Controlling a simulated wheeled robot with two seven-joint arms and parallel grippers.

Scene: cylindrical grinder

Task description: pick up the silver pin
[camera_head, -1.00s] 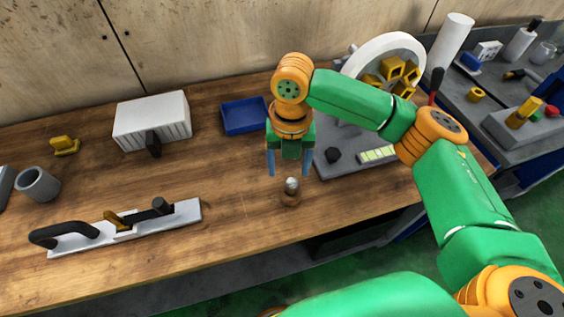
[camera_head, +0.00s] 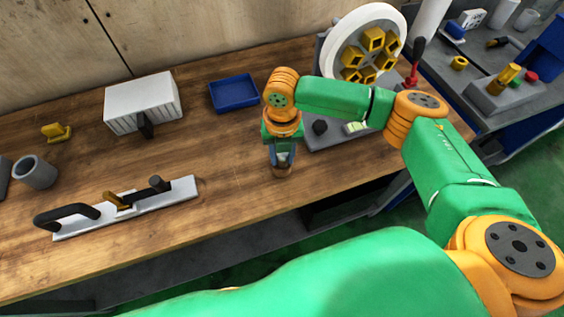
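The silver pin is mostly hidden now between the fingers of my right gripper (camera_head: 283,163). It stands in a small brown round holder (camera_head: 281,172) near the front edge of the wooden table. My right gripper points down right over the holder. Its two fingers have come close together around the pin's top and look shut on it. The pin does not look lifted clear of the holder. My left gripper is not in view.
A blue tray (camera_head: 234,106) lies behind and left of the gripper. A white finned box (camera_head: 130,108) and a white bar with a black handle (camera_head: 180,190) are further left. A grinder with a white wheel (camera_head: 393,22) stands at right.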

